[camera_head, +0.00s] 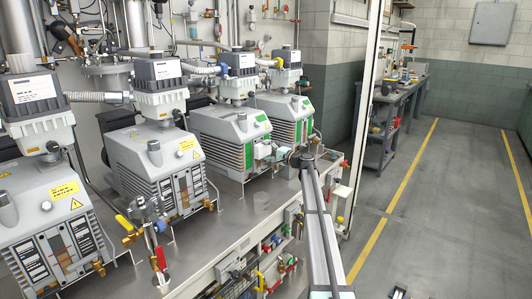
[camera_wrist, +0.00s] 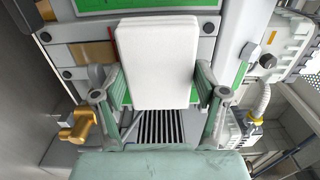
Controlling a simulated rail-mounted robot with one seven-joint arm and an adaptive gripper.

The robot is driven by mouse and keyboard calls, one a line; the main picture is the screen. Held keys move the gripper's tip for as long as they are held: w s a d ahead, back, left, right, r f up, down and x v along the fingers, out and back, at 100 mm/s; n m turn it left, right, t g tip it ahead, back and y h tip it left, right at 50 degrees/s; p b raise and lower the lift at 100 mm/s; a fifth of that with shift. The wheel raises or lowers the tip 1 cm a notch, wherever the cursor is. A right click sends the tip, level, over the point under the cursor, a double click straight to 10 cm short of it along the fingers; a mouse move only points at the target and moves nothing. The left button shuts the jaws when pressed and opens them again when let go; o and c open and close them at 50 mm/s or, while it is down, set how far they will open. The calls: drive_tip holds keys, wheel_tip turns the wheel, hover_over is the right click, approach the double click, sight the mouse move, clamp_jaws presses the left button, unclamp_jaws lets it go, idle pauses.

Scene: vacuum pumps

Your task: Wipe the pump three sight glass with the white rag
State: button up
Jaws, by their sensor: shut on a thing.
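My gripper (camera_wrist: 157,90) is shut on a folded white rag (camera_wrist: 158,60), one finger at each side of it. The rag is flat and block-like and covers the middle of a pump front with green panels (camera_wrist: 95,5) in the wrist view. A brown strip (camera_wrist: 92,53) shows left of the rag; I cannot tell whether it is the sight glass. Whether the rag touches the pump is unclear. In the head view, my gripper (camera_head: 282,155) is in front of the right-hand pumps. The third pump from the left (camera_head: 228,135) has a green side panel; its sight glass is not clearly visible.
Two pumps (camera_head: 155,162) (camera_head: 45,215) stand left, and another (camera_head: 290,112) stands right, all on one metal bench (camera_head: 215,228). A brass fitting (camera_wrist: 80,125) juts out left of my gripper. Valves and pipes (camera_head: 150,215) stand at the bench front. The floor at right is clear.

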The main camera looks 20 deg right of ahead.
drive_tip(key=b+v, duration=0.1)
drive_tip(key=v, duration=0.5)
idle(0.3)
drive_tip(key=shift+s, duration=0.1)
drive_tip(key=b+v, duration=0.1)
drive_tip(key=v, duration=0.2)
idle(0.5)
drive_tip(key=shift+d, duration=0.1)
